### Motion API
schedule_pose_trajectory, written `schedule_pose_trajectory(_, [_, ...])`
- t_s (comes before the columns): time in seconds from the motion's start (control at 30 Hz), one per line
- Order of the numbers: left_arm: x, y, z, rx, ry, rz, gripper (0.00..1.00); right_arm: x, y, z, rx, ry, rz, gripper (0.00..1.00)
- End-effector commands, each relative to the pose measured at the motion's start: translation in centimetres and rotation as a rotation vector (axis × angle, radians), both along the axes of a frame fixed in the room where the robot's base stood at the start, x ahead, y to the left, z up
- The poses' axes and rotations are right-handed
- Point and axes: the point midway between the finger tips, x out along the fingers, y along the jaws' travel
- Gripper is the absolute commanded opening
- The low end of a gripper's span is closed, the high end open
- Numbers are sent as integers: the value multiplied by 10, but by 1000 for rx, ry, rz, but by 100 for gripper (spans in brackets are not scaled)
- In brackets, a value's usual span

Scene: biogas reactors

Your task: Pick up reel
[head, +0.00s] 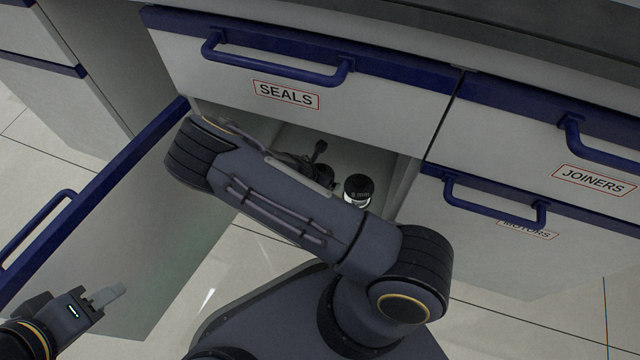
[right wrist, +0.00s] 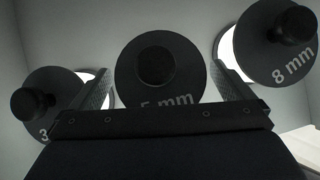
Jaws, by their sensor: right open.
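In the right wrist view there are three dark round reels with knobs: one marked 5 mm (right wrist: 135,85) in the middle, one marked 8 mm (right wrist: 262,50) at the upper right, and one with a partly hidden label starting with 3 (right wrist: 45,85) at the left. My right gripper (right wrist: 162,76) is open, its two fingers on either side of the 5 mm reel; contact cannot be told. In the head view the 8 mm reel (head: 358,186) shows inside the cabinet, beside my right arm, which hides much of the opening. My left gripper (head: 104,296) is at the lower left, away from the reels.
The open compartment lies below the SEALS drawer (head: 240,85). Closed JOINERS (head: 540,140) and MOTORS (head: 490,240) fronts are at the right. The tiled floor below is partly clear.

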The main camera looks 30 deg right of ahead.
Motion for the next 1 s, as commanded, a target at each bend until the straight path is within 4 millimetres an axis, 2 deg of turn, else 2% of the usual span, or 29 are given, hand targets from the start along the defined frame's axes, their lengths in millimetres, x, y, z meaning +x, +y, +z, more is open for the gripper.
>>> schedule_pose_trajectory(0.03, [0, 0, -6, 0, 0, 0, 36, 1, -3, -8, 0, 0, -2, 100])
schedule_pose_trajectory(0.1, [0, 0, -7, 0, 0, 0, 36, 3, -5, -10, 0, 0, -1, 100])
schedule_pose_trajectory(0.37, [0, 0, -6, 0, -1, 0, 36, 3, -6, -9, 0, 1, -1, 99])
schedule_pose_trajectory(0.73, [0, 0, -6, 0, -1, 0, 36, 3, -6, -9, 0, 1, -1, 51])
schedule_pose_trajectory(1.0, [0, 0, -4, 0, -1, 0, 36, 3, -6, -7, 0, 0, -1, 51])
